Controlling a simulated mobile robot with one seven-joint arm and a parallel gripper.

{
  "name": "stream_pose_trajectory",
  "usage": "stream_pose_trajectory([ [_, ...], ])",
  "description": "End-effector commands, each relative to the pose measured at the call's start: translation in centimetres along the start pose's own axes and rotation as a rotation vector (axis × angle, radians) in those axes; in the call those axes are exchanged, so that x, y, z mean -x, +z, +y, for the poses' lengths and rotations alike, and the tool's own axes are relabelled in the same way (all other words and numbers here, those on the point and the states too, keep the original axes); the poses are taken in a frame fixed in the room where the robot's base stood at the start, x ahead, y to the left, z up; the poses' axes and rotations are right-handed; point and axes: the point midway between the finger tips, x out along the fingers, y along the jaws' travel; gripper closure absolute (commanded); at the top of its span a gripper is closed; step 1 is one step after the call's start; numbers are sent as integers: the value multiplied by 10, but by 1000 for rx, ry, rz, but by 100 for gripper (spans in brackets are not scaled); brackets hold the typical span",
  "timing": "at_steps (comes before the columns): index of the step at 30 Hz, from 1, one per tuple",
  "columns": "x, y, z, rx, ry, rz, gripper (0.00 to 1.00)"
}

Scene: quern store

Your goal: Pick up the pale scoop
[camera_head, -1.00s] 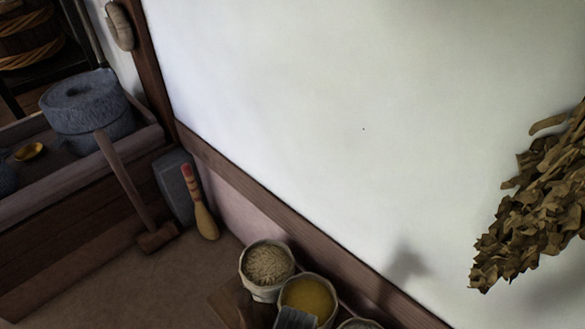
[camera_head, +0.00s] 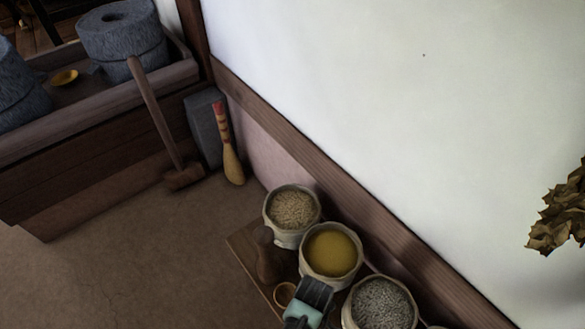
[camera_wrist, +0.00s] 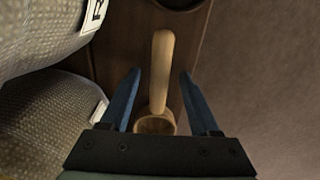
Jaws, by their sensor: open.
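The pale scoop (camera_wrist: 162,62) is light wood, with a straight handle and a round bowl. In the wrist view it lies between my gripper's two blue fingers, its handle pointing away and its bowl nearer the palm. In the head view only its small round bowl (camera_head: 284,294) shows clearly, just left of my gripper. My gripper (camera_wrist: 160,78) is open, with a gap on both sides of the handle, holding nothing. In the head view my gripper (camera_head: 314,293) is dark and teal, over the board beside the sacks. How high it is above the scoop is hard to tell.
The scoop lies on a dark wooden board (camera_head: 246,250). A sack of pale grain (camera_head: 293,211), one of yellow meal (camera_head: 331,252) and one of grey seed (camera_head: 382,304) stand close by. A brown rounded object (camera_head: 268,256) stands behind the scoop. Floor at left is clear.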

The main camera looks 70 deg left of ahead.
Motion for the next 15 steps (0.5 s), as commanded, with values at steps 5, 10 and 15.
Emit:
stream_pose_trajectory([
  [5,-2,0,1,-1,2,1,38],
  [10,-2,0,0,0,1,1,57],
  [15,-2,0,0,0,1,1,88],
])
